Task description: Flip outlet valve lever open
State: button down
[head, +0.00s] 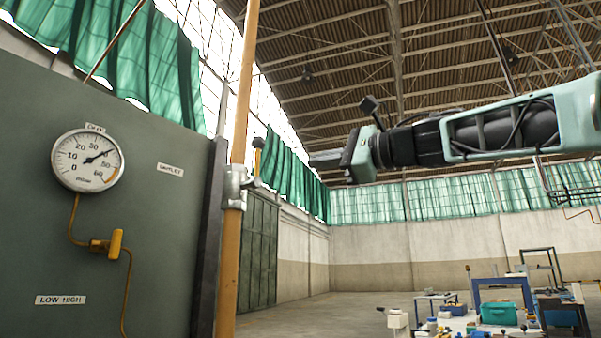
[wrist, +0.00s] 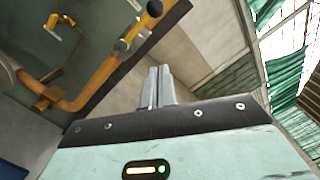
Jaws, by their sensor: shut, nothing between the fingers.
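The outlet valve (head: 234,188) is a grey metal fitting on the vertical orange pipe (head: 230,270) in the head view.
A green-grey panel (head: 150,240) with a round gauge (head: 87,160) and a small yellow valve (head: 113,245) stands left of the pipe. A workbench with tools (head: 480,320) is far back at lower right. Air around my gripper looks clear.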

jog(key=shift+v, duration=1)
